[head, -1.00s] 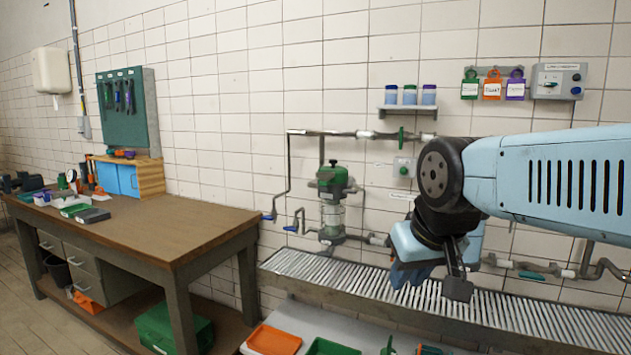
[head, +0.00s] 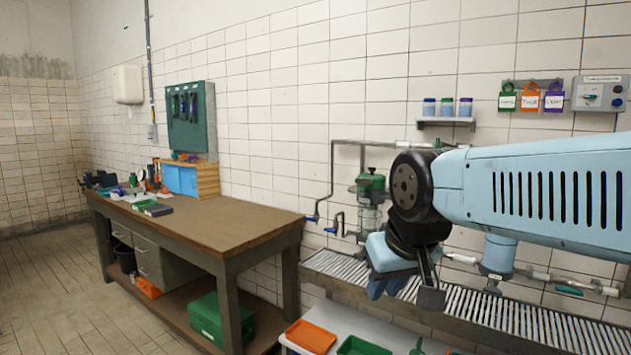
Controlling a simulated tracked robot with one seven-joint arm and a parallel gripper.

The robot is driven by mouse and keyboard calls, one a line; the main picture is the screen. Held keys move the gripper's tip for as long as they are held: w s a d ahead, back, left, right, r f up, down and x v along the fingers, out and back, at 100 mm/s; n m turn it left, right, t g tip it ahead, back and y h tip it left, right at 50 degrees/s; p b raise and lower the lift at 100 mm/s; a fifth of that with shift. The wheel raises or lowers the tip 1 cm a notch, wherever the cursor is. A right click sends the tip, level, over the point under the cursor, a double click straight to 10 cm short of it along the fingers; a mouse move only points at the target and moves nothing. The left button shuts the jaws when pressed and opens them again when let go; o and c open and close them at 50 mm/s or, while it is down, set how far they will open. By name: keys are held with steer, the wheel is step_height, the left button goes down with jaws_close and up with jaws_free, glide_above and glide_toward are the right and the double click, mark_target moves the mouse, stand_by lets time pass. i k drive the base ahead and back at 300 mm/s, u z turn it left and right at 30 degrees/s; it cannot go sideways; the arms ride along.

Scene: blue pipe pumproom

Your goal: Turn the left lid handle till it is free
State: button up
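The left filter housing has a green lid (head: 371,184) with a small dark lid handle (head: 371,170) on top. Its clear body (head: 370,215) is partly covered by my arm. My gripper (head: 408,290) hangs downward in front of the slatted shelf, to the right of this housing and lower than its lid in the picture. It is apart from the lid handle as far as I can see. Its fingers are seen from behind and the side, so their gap does not show. A second housing with a blue body (head: 498,254) shows below my arm; its top is hidden.
A slatted metal shelf (head: 520,318) runs below the pipes. A wooden workbench (head: 210,225) stands at left. An orange tray (head: 311,336) and a green tray (head: 361,346) sit lower in front. Floor at left is clear.

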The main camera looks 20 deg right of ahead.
mark_target(361, 181)
steer(key=z, duration=1)
steer(key=i, duration=0.1)
steer(key=u, duration=3.25)
steer(key=i, duration=1)
steer(key=z, duration=2.85)
steer(key=i, duration=1)
